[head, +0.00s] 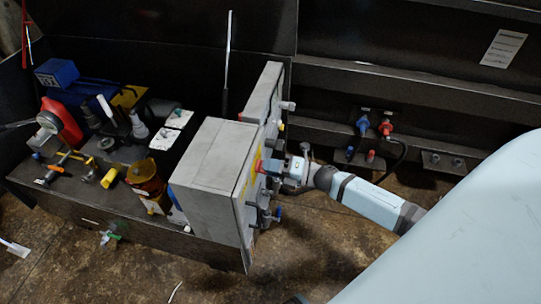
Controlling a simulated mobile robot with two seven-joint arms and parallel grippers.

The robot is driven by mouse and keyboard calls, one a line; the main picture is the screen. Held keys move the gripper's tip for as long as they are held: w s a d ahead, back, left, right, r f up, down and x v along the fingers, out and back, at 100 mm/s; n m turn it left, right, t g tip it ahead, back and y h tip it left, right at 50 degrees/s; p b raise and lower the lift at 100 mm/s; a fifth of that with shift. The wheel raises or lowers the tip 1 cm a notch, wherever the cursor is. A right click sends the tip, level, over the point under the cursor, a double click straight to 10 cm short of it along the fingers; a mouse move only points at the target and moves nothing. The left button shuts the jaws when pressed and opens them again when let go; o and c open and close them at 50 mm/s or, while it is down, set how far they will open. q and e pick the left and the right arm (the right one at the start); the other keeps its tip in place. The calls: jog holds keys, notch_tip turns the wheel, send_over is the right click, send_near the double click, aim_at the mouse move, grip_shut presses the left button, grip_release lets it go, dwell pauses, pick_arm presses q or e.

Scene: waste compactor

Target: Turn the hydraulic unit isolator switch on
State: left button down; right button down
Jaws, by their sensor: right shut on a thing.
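The isolator switch (259,166), a small red handle, is on the front face of a grey control box (215,150), facing right in the head view. My right gripper (270,168) reaches in from the right and is shut on the red handle. The fingers partly cover it, so I cannot tell which way the handle is turned. My left gripper is not in view.
More knobs and fittings (268,215) stick out from the box face, close to my right gripper. A second grey panel (262,95) stands behind. Blue and red hose couplings (374,126) are on the dark frame at right.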

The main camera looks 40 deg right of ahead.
pick_arm(q)
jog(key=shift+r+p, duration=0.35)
jog(key=shift+p, duration=0.4)
pick_arm(e)
jog(key=shift+m, duration=1.1)
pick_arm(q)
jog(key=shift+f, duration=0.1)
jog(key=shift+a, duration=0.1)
pick_arm(e)
jog(key=c, duration=1.1)
grip_release()
jog(key=shift+c, duration=0.2)
